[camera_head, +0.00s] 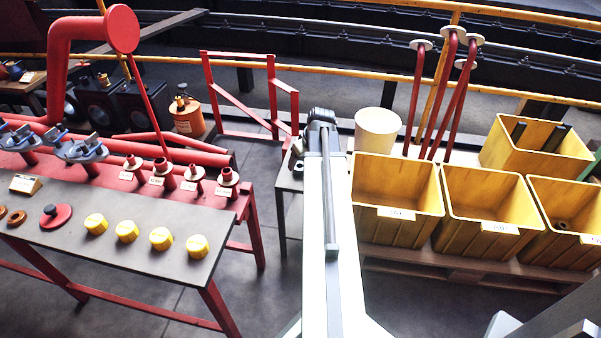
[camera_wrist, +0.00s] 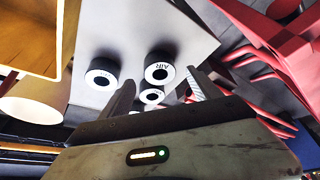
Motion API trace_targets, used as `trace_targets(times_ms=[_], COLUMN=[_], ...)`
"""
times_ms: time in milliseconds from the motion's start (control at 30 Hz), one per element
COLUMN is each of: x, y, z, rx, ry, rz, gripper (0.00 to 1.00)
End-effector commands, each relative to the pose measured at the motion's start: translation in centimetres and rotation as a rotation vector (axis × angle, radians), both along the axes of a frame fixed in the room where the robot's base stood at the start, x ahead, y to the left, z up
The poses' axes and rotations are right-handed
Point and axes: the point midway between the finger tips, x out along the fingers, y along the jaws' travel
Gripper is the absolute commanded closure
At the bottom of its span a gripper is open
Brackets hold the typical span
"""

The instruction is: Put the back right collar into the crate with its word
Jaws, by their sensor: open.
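Several black collars with white lettered faces lie on a pale table in the wrist view. One collar (camera_wrist: 101,73) is at left, its word unclear. Another collar (camera_wrist: 160,70) seems to read AIR. A smaller-looking collar (camera_wrist: 151,96) sits lower, and something beyond it is partly hidden by my gripper. I cannot tell which is the back right one. My gripper (camera_wrist: 157,92) is open and empty, with the lower collar showing between its fingers. Yellow crates (camera_head: 397,227), (camera_head: 470,236), (camera_head: 545,245) carry labels too small to read.
A cream bucket (camera_head: 377,130) stands behind the left crate. Another yellow crate (camera_head: 520,158) stands behind at right. A red-framed workbench (camera_head: 150,240) with yellow knobs and fittings is at left. Bent red pipes (camera_head: 417,95) rise behind the crates.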

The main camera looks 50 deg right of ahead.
Motion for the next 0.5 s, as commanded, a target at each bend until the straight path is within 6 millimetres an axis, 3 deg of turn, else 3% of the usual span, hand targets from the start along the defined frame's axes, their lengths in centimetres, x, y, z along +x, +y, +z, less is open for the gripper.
trace_targets(times_ms=[33, 167, 400, 433, 500], x=[0.4, 1.1, 1.3, 1.3, 1.3], y=[-0.1, -0.3, -0.3, -0.3, -0.4], z=[-1.7, -3.7, -3.5, -3.5, -3.5], rx=[0.000, -0.001, -0.001, -0.001, -0.001], ry=[0.000, 0.000, 0.000, 0.000, 0.000], rz=[0.001, 0.000, -0.001, -0.001, -0.001], gripper=[0.27, 0.27, 0.27, 0.30, 0.50])
